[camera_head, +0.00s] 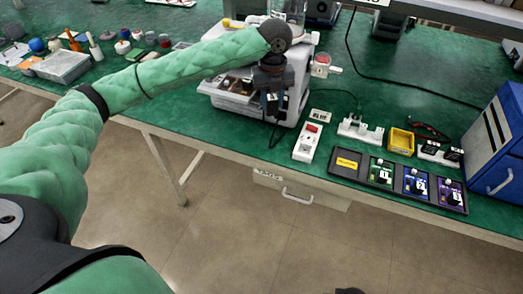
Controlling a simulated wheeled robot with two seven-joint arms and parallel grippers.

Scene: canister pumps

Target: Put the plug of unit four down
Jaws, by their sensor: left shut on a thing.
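My left gripper (272,88) is over the front right of the white machine, pointing down. It is shut on a small dark thing (273,104), which looks like a plug with a pale label; the jaws partly hide it. A black cord (275,137) hangs below it. A white power strip (307,143) with a red switch lies on the green bench, right of the gripper. A black tray (398,190) holds units numbered 1 (381,171), 2 (416,183) and 3 (449,193); its left slot shows a yellow label (347,162). I cannot make out unit four. My right gripper is out of view.
Behind the tray stand a white rack (360,131), a yellow bin (401,141) and a white holder with black plugs (440,153). A blue cabinet (500,140) bounds the right side. The white machine (230,98) stands behind the gripper. Small jars and boxes are at the left.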

